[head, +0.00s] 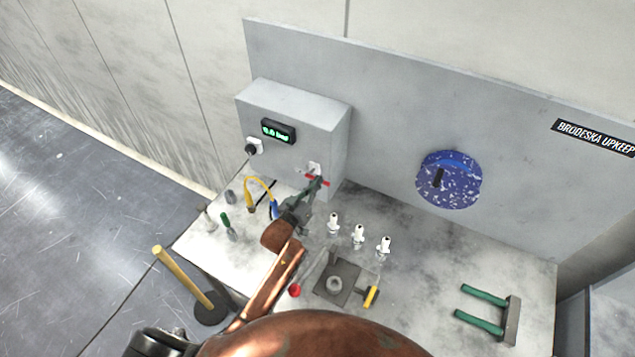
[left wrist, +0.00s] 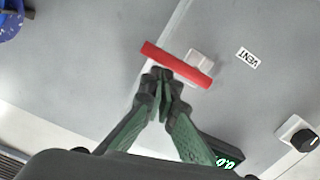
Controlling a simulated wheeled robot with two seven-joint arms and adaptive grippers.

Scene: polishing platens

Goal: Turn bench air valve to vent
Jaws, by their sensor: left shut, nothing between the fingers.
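The air valve's red handle (head: 325,183) is on the front of a grey box (head: 296,119) on the bench, with a pale mount behind it. In the left wrist view the red handle (left wrist: 177,63) lies slantwise across its mount (left wrist: 201,59), with a VENT label (left wrist: 247,57) to the right of the handle. My left gripper (head: 315,182) is shut and empty, its tips at the handle. In the left wrist view its fingertips (left wrist: 161,76) lie just below the bar; I cannot tell whether they touch it. My right gripper is not in view.
The box carries a green-lit display (head: 278,131) and a black knob (head: 251,148). A blue speckled disc (head: 449,180) is on the back panel.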

